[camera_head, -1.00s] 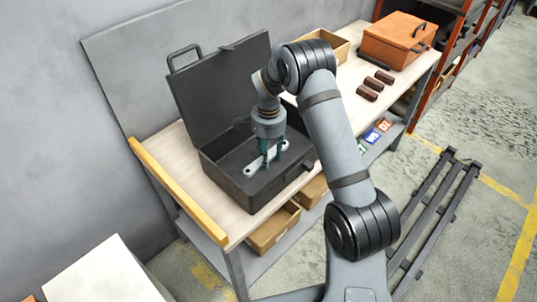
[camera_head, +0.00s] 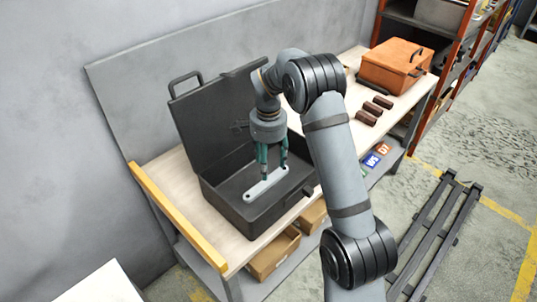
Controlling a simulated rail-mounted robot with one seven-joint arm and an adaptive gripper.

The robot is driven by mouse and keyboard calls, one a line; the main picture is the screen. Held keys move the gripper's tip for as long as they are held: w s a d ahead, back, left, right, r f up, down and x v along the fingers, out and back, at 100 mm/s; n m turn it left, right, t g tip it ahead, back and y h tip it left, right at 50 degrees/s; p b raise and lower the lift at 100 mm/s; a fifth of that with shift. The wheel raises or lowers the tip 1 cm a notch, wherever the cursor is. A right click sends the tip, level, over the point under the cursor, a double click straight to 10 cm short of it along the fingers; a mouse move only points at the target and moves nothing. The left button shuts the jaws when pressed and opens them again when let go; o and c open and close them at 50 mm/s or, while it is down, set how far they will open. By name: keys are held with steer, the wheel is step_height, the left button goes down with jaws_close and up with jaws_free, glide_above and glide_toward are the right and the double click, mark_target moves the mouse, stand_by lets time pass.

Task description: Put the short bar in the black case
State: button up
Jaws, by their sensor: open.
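The short bar (camera_head: 264,186) is a light grey metal strip with holes near its ends. It lies inside the open black case (camera_head: 248,220), apparently flat on the case floor. The case stands on the workbench with its lid tilted up at the back. My gripper (camera_head: 273,169) points down into the case, just above and behind the bar. Its teal fingers are spread apart with the bar not clamped between them. The exact gap between fingertips and bar is hard to tell.
An orange case (camera_head: 392,66) and several dark brown blocks (camera_head: 371,110) are on the bench (camera_head: 340,140) at the right. A yellow edge strip (camera_head: 178,214) runs along the left side. Cardboard bins (camera_head: 272,257) sit on the shelf below. A dark rack (camera_head: 440,235) lies on the floor.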

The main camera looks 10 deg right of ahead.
steer(key=shift+r, duration=2.15)
